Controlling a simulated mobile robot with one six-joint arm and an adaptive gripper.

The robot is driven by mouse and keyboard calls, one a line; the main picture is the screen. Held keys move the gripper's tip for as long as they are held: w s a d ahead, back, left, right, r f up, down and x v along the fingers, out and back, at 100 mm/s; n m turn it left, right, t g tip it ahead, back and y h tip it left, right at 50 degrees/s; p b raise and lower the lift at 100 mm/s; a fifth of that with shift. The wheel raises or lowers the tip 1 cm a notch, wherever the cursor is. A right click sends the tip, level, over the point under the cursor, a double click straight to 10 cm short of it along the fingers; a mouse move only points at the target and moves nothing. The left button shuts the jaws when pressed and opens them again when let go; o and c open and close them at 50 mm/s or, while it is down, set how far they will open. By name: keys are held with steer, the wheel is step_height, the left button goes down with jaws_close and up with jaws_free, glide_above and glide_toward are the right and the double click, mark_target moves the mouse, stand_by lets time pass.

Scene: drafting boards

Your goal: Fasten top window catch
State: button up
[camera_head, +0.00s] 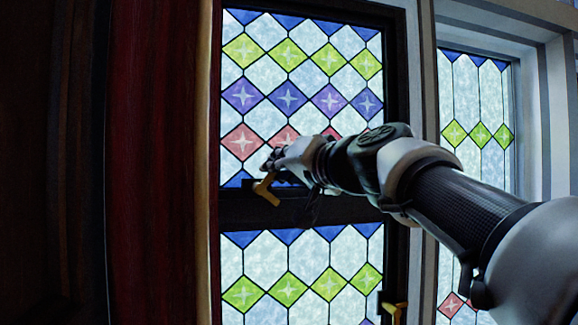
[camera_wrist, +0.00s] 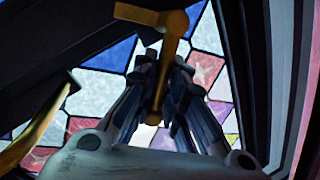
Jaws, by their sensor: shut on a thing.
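The top window catch (camera_head: 266,190) is a brass lever at the bottom rail of the upper leaded pane (camera_head: 290,88). My gripper (camera_head: 276,160) is at this catch in the head view, partly hiding it. In the wrist view the brass lever (camera_wrist: 168,48) runs down between the two fingers of my gripper (camera_wrist: 162,62), which are shut on it. A brass crosspiece (camera_wrist: 136,14) shows at the lever's upper end. Whether the catch engages its keeper cannot be told.
A second brass catch (camera_head: 394,310) sits low on the dark frame, right of the lower pane (camera_head: 290,262). Another brass piece (camera_wrist: 35,130) shows at left in the wrist view. A dark red panel (camera_head: 155,160) stands left of the window; another window (camera_head: 477,120) is right.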

jaws_close()
steer(key=shift+f+b, duration=0.2)
steer(key=shift+b, duration=0.15)
steer(key=shift+d+f+m+b, duration=0.1)
steer(key=shift+d+m+b, duration=0.05)
steer(key=shift+m+b, duration=0.2)
steer(key=shift+w+d+f+m+t+h+b, duration=0.1)
steer(key=shift+d+f+m+t+b, duration=0.35)
steer(key=shift+m+b, duration=1.3)
steer(key=shift+w+d+f+m+t+h+b, duration=0.1)
steer(key=shift+f+m+t+b, duration=0.65)
steer(key=shift+m+b, duration=1)
steer(key=shift+w+d+f+m+t+h+b, duration=0.1)
steer(key=shift+d+f+m+t+b, duration=0.25)
steer(key=shift+f+m+b, duration=0.9)
steer(key=shift+r+m+b, duration=0.4)
steer(key=shift+m+b, duration=0.05)
steer(key=shift+m, duration=0.25)
steer(key=o, duration=0.7)
jaws_free()
steer(key=shift+c, duration=0.2)
